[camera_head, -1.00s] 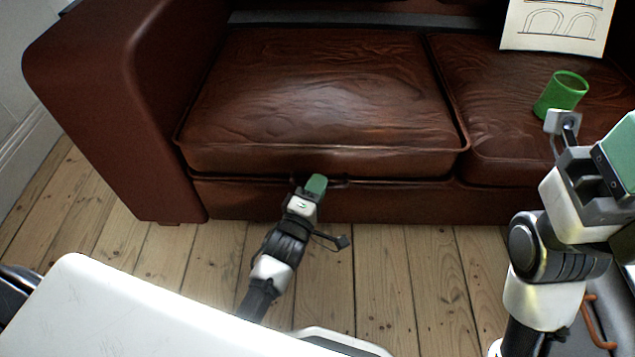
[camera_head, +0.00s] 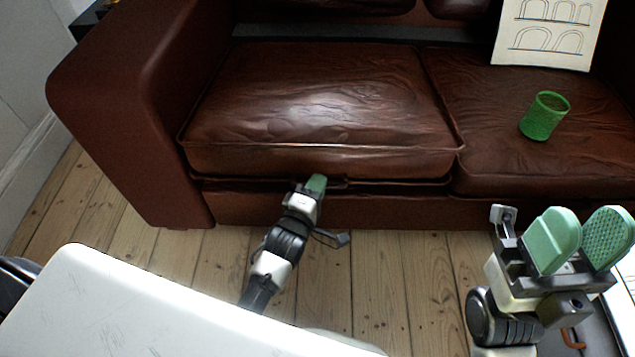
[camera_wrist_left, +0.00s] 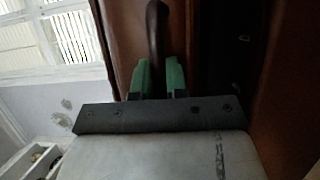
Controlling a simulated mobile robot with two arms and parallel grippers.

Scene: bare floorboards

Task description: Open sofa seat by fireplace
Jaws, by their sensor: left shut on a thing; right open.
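The brown leather sofa has a left seat (camera_head: 315,100) beside its armrest, lying flat or nearly so. My left gripper (camera_head: 316,185) is at the front edge of this seat, just under the cushion. In the left wrist view, its green fingers (camera_wrist_left: 160,78) are shut on a dark brown strip (camera_wrist_left: 157,40) at the seat front. I cannot tell how far the seat is raised, if at all. My right gripper (camera_head: 580,240) is open and empty, fingers up, in front of the right seat (camera_head: 485,120). No fireplace shows.
A green mesh cup (camera_head: 544,116) stands on the right seat. A sheet with drawn arches (camera_head: 548,35) leans behind it. The left armrest (camera_head: 130,110) is close beside the seat. Bare floorboards (camera_head: 390,270) lie in front of the sofa.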

